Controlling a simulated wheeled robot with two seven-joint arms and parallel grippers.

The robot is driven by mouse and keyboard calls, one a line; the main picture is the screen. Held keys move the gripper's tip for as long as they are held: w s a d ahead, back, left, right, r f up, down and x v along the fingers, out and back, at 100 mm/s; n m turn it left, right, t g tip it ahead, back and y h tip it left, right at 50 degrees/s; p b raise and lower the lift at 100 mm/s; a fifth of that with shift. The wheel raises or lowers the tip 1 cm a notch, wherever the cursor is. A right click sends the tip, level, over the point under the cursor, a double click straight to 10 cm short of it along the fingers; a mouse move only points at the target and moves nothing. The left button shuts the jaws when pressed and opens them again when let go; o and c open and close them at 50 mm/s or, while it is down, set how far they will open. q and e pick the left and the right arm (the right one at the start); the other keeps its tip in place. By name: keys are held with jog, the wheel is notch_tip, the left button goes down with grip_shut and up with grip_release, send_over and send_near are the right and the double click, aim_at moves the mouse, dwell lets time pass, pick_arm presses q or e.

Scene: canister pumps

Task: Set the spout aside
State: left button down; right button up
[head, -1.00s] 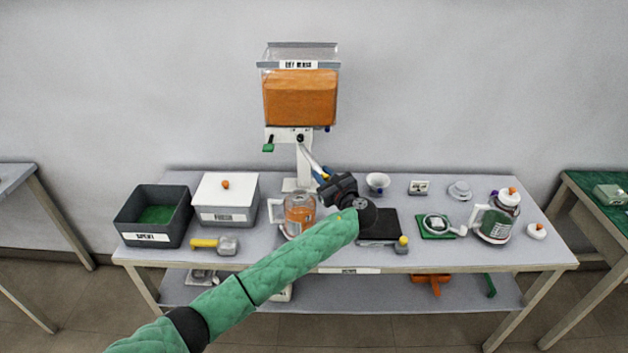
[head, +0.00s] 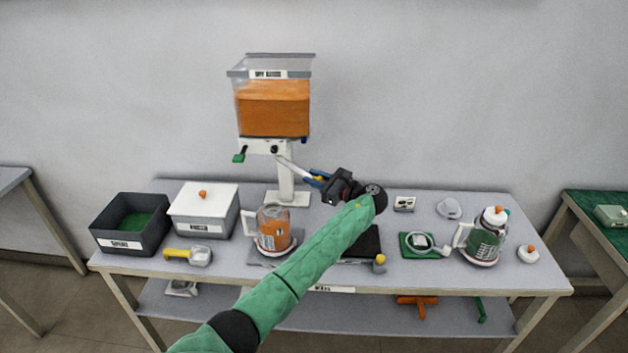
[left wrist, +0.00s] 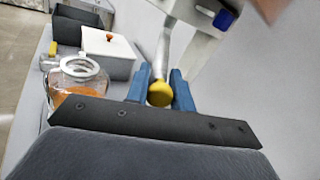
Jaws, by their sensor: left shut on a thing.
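The spout (head: 291,166) is a slim grey tube with a yellow tip, slanting down to the right beside the white stand's head. My left gripper (head: 317,179) has its blue fingers shut on the spout's lower end. In the left wrist view the yellow tip (left wrist: 160,93) sits between the two fingers (left wrist: 161,88), and the grey tube runs up toward the white stand part. I cannot tell whether the upper end touches the stand. My right gripper is not in view.
The canister (head: 273,105) with orange contents tops a white stand (head: 286,183). An orange-filled jug (head: 273,228) stands in front, a lidded white box (head: 204,201) and a dark bin (head: 131,223) to the left. A green-filled jug (head: 484,243) and small items occupy the right side.

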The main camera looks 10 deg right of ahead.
pick_arm(q)
jog(key=shift+r, duration=0.1)
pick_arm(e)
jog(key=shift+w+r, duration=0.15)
pick_arm(q)
jog(key=c, duration=1.3)
grip_release()
jog(key=shift+w, duration=0.1)
jog(key=shift+o, duration=0.5)
jog(key=shift+d, duration=0.1)
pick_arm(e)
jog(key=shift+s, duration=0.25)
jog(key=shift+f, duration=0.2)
pick_arm(q)
jog(key=shift+s+d, duration=0.15)
jog(key=shift+s, duration=0.05)
jog(key=b+v, duration=0.2)
jog(key=v, duration=0.4)
jog(key=shift+d+b, duration=0.2)
jog(key=shift+b, duration=0.2)
jog(key=shift+s+d, duration=0.35)
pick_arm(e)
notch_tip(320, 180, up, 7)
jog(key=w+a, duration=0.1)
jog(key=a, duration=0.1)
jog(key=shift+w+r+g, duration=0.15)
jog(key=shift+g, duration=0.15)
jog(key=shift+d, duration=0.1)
